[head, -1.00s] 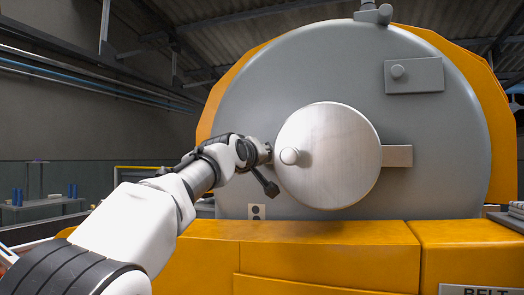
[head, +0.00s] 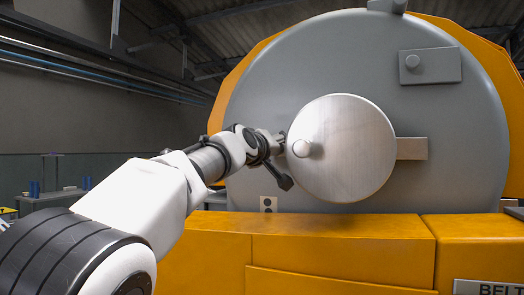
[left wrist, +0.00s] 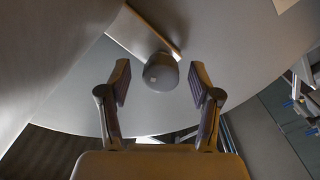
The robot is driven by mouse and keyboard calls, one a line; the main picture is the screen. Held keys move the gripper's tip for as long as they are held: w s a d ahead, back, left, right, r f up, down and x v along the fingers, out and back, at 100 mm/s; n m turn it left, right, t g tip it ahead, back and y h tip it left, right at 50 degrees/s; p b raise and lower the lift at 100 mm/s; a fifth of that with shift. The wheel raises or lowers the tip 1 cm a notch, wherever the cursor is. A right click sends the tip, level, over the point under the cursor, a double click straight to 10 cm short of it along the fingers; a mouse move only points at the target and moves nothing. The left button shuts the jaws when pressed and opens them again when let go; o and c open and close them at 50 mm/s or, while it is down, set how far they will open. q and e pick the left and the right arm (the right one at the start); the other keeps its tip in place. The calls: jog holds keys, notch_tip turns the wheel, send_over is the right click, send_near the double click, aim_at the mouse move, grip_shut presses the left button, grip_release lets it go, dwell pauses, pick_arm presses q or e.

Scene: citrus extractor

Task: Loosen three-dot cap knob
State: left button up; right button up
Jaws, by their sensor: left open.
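A pale round metal disc (head: 343,165) is mounted on the front of the large grey drum. In the left wrist view, my left gripper (left wrist: 160,70) is open, with one finger on each side of a rounded knob (left wrist: 160,74). Gaps show between the fingers and the knob. I cannot make out a three-dot mark on it. My right gripper is not in view.
A yellow housing (head: 340,238) juts out below the drum. A metal bar (head: 411,148) extends right of the disc.

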pick_arm(q)
jog(key=v, duration=1)
jog(key=shift+s, duration=0.25)
jog(key=shift+a, duration=0.15)
